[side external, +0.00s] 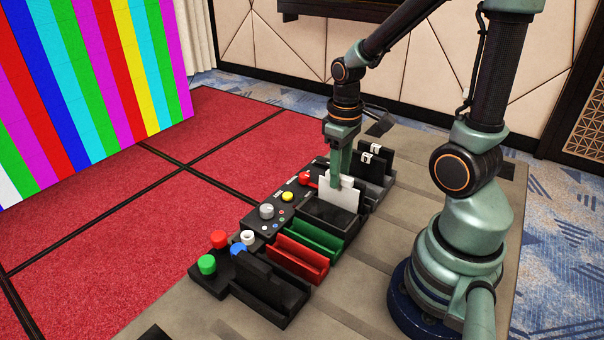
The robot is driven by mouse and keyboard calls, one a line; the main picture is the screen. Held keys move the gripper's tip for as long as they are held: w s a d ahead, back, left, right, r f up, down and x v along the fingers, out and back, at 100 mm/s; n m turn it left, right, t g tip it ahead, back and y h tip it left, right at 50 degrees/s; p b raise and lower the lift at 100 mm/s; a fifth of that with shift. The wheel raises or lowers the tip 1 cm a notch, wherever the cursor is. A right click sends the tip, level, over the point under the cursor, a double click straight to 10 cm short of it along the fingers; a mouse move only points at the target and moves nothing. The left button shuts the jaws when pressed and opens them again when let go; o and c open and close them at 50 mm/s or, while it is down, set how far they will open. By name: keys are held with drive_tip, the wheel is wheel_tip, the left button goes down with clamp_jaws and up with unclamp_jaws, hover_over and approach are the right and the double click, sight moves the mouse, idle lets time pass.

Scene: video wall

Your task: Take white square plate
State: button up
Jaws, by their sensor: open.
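The white square plate (343,194) stands upright, slightly tilted, in a black holder (324,214) near the middle of the table. My gripper (337,184) points down at the plate's upper left part, with its fingers at the plate's top edge. The gripper is open. From this side I cannot tell whether the fingers straddle the plate or touch it.
A green holder (316,237), a red holder (300,258) and a black holder (268,285) line up in front. Left are a control panel (266,226) and red (219,239), green (207,265) and blue (238,249) knobs. Dark upright plates (377,160) stand behind.

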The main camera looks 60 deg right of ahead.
clamp_jaws()
drive_tip(key=shift+r, duration=2.75)
